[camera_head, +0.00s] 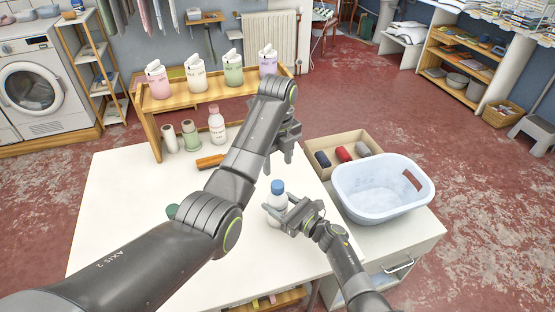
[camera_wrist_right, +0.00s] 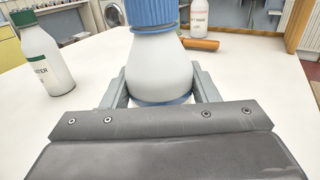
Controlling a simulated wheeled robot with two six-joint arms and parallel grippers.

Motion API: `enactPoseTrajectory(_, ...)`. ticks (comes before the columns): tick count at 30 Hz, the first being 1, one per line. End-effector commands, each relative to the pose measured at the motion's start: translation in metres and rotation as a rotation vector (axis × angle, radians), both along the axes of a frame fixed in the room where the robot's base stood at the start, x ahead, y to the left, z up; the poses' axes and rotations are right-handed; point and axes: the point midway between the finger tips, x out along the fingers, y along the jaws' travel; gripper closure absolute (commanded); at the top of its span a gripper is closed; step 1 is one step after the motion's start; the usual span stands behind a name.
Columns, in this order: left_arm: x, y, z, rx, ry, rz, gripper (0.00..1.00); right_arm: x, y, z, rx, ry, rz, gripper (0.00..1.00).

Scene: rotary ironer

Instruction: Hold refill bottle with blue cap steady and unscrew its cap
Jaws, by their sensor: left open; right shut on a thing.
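The white refill bottle (camera_head: 274,205) with a blue cap (camera_head: 277,187) stands upright near the right side of the white table. My right gripper (camera_head: 281,211) is shut on the bottle's body from the right. In the right wrist view the bottle (camera_wrist_right: 160,70) is between the two fingers, with its ribbed blue cap (camera_wrist_right: 153,14) above them and cut off by the top edge. My left gripper (camera_head: 281,166) is open and empty, pointing down above and behind the bottle, apart from the cap.
A green-capped bottle (camera_wrist_right: 45,62) stands left in the wrist view. An orange-brown rod (camera_head: 210,161) and a pink-capped bottle (camera_head: 216,124) are behind. A pale basket (camera_head: 383,205) and a box of rolls (camera_head: 345,141) stand right. The table's front left (camera_head: 110,200) is clear.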

Motion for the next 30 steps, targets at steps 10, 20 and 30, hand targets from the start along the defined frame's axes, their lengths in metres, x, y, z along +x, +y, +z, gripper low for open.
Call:
enactPoseTrajectory(10, 0.000, 0.000, 0.000, 0.000, 0.000, -0.306, 0.49, 0.000, 0.000, 0.000, 0.001, 0.001, 0.000, 1.00)
enactPoseTrajectory(20, -0.001, 0.000, -0.036, -0.001, 0.004, -0.330, 0.49, 0.000, 0.000, 0.000, 0.001, 0.001, 0.000, 1.00)
enactPoseTrajectory(30, 0.000, 0.000, -0.076, 0.000, 0.001, -0.328, 0.49, 0.000, 0.000, 0.000, 0.000, 0.000, 0.000, 1.00)
